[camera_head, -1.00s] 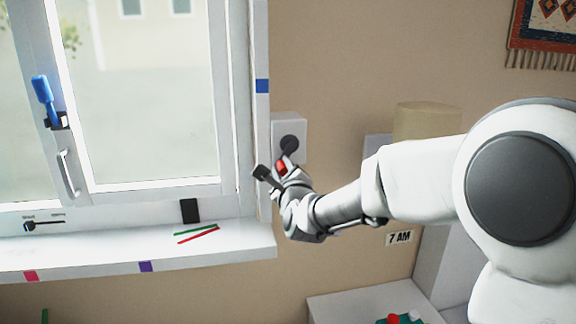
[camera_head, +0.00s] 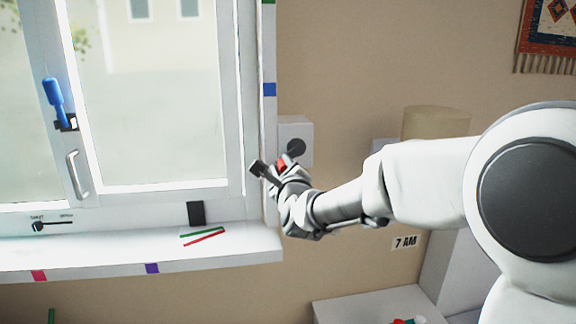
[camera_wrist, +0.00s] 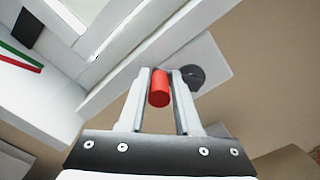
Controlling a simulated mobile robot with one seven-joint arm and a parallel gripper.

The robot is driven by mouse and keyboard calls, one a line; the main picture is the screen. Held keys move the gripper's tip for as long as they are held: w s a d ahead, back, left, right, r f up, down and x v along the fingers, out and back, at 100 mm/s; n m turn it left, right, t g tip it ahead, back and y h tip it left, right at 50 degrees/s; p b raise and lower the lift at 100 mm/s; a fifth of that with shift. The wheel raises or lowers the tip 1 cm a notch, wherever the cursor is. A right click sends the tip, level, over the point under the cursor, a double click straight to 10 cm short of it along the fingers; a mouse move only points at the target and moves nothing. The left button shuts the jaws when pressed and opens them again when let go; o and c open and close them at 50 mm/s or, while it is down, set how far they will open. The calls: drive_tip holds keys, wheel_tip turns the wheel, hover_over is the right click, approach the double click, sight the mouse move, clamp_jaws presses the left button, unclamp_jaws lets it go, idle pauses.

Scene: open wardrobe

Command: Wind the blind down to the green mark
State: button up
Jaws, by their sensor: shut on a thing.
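A white box (camera_head: 305,128) with a dark round disc (camera_head: 297,147) is on the wall right of the window. A red crank handle (camera_head: 285,160) sits low and left of the disc. My gripper (camera_head: 277,167) is shut on this handle; in the wrist view the red cylinder (camera_wrist: 160,88) stands between its two fingers (camera_wrist: 159,100). A green mark (camera_head: 268,2) shows at the top edge on the window's right frame. A blue mark (camera_head: 269,90) is lower on that frame. I cannot make out the blind.
The sill (camera_head: 130,258) has red and green sticks (camera_head: 203,236), a black block (camera_head: 196,213) and pink and purple marks on its edge. A blue window handle (camera_head: 54,100) is at left. A lampshade (camera_head: 436,122) and a white cabinet stand at right.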

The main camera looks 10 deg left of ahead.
drive_tip(key=shift+r, duration=0.75)
drive_tip(key=shift+d+f, duration=0.1)
drive_tip(key=shift+d, duration=0.1)
clamp_jaws()
drive_tip(key=shift+a+f+b, duration=0.25)
drive_tip(key=shift+f+b, duration=0.15)
drive_tip(key=shift+b, duration=0.25)
drive_tip(key=shift+s+a, duration=0.1)
